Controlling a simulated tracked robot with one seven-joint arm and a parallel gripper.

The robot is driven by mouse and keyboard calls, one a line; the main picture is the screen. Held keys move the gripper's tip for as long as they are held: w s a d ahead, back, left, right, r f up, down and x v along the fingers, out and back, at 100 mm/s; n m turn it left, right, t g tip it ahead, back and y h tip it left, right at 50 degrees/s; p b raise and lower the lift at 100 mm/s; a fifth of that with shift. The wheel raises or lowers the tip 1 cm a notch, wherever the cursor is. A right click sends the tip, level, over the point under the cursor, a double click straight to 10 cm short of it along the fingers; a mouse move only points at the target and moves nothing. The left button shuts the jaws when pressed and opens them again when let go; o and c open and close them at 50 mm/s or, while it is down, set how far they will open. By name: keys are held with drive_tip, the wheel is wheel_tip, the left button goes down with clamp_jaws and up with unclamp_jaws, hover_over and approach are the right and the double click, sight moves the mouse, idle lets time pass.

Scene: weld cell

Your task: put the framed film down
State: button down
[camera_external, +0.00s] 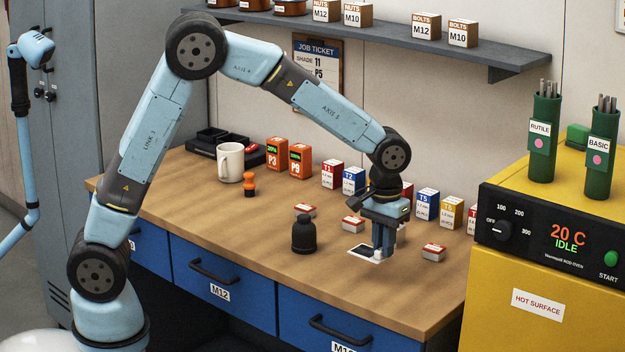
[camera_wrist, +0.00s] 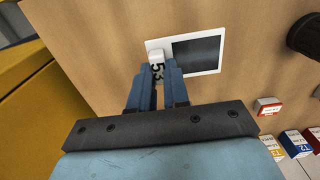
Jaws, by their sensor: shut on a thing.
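The framed film (camera_external: 359,250) is a dark rectangle in a white frame, low over or on the wooden bench top. In the wrist view the framed film (camera_wrist: 208,66) lies just beyond my fingertips, with a white block-like tab at its left side and black characters below the tab. My gripper (camera_external: 381,256) points down and is shut on that tab side. In the wrist view the two blue fingers of my gripper (camera_wrist: 160,68) close on it. I cannot tell whether the frame touches the bench. The fingers hide part of its edge.
The wooden bench (camera_external: 280,225) has clear room in front. A black bottle (camera_external: 304,236) stands left of the film. Small red-and-white boxes (camera_external: 433,252) lie around it. A yellow oven (camera_external: 560,290) stands at the right. A mug (camera_external: 230,163) and labelled boxes stand behind.

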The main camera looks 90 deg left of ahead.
drive_tip(key=s+r, duration=0.3)
drive_tip(key=shift+d+r, duration=0.15)
drive_tip(key=shift+r, duration=0.05)
drive_tip(key=s+r, duration=0.3)
drive_tip(key=s, duration=0.4)
drive_tip(key=s+a+n, duration=0.9)
drive_tip(key=s+a, duration=1.6)
drive_tip(key=s, duration=0.4)
hover_over(251, 221)
drive_tip(key=f, duration=0.8)
drive_tip(key=shift+s+d+f, duration=0.2)
drive_tip(key=shift+f, duration=0.2)
drive_tip(key=shift+w+a+f, duration=0.2)
drive_tip(key=shift+f, duration=1.65)
